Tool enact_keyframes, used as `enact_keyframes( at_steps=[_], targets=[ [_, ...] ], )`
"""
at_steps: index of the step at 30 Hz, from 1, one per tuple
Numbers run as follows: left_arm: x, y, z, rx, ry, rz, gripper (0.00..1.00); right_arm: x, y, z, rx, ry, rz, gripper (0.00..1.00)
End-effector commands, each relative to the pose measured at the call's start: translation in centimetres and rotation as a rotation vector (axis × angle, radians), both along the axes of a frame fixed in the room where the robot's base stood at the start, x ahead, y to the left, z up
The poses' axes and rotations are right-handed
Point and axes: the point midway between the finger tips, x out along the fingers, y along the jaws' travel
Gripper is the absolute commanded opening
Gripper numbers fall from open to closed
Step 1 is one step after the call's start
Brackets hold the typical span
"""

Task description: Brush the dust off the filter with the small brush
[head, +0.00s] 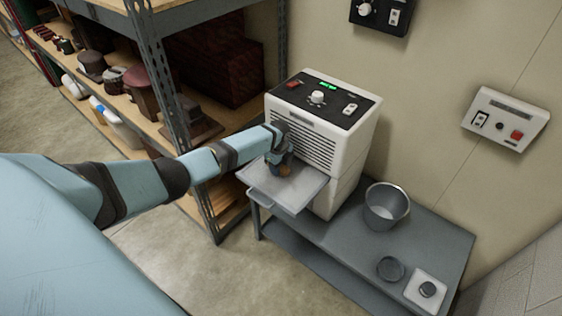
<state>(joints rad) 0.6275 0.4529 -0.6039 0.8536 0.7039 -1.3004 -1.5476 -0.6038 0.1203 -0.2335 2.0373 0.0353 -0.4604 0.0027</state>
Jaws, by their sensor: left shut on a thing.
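The filter (303,192) is a flat pale grey panel in a frame. It sticks out level from the front of a white machine (345,165), below its slatted grille. My left gripper (281,164) is over the back part of the filter, close to the grille. It is shut on the small brush (285,171), of which only a small orange-brown part shows below the fingers. I cannot tell whether the bristles touch the filter. Dust on the panel is too small to make out. My right gripper is out of view.
The machine stands on a grey table (330,246) with a metal bucket (387,207), a dark round dish (390,268) and a white square piece with a dark knob (427,289). A loaded shelf rack (178,90) stands close on the left. Control boxes (506,119) hang on the wall.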

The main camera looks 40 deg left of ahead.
Motion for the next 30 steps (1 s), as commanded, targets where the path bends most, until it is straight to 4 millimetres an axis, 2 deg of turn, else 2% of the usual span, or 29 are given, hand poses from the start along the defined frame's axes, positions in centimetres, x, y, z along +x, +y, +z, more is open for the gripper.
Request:
enact_keyframes(
  at_steps=[1,7,16,26,30],
  targets=[
    [-0.5,0.1,0.3,0.0,0.003,0.0,0.19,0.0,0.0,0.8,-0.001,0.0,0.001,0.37],
    [-2.2,0.2,0.3,0.0,0.003,0.0,0.19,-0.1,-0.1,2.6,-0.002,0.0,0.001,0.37],
    [-3.5,0.3,-0.1,0.0,0.003,0.0,0.19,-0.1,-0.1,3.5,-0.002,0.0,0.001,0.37],
    [-6.3,0.5,0.1,0.0,0.005,0.0,0.19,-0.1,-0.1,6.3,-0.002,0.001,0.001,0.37],
    [-6.8,0.5,-0.1,0.0,0.004,0.0,0.19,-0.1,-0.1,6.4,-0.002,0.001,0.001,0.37]
  ],
)
